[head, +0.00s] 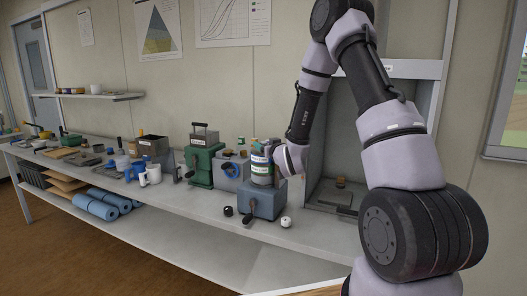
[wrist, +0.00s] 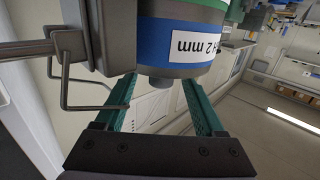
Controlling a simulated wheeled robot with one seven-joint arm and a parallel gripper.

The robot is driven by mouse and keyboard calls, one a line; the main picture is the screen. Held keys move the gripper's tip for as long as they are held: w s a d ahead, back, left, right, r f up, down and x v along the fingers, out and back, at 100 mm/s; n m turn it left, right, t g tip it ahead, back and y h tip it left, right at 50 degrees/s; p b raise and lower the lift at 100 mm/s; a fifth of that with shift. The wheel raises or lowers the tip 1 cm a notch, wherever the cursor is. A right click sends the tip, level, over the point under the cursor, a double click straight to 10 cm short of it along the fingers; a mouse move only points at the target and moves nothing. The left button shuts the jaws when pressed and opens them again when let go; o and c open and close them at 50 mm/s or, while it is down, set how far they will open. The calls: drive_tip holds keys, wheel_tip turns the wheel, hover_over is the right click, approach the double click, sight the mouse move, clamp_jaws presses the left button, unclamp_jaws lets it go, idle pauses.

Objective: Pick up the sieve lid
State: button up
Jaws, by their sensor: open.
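The sieve stack (head: 262,168), a banded cylinder with white labels, stands on the blue-grey shaker base (head: 262,202) in the head view. In the wrist view the blue sieve (wrist: 170,38) with a "2 mm" label shows upside down. The grey sieve lid (wrist: 160,71) shows at its end, with a short knob (wrist: 160,83). My gripper (wrist: 160,92) is open, its teal fingers on either side of the knob in the picture. No contact can be made out. In the head view my wrist is right beside the stack, and the fingertips are hard to make out.
A green machine (head: 204,165) and a grey one with a blue ring (head: 231,171) stand left of the stack. A grey hood (head: 322,190) is at the right. The front bench edge is mostly clear.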

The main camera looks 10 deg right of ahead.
sight(261, 143)
drive_tip(key=w, duration=0.4)
drive_tip(key=shift+w+a+f, duration=0.15)
drive_tip(key=shift+a+f, duration=0.2)
drive_tip(key=shift+a, duration=0.05)
clamp_jaws()
idle(1.0)
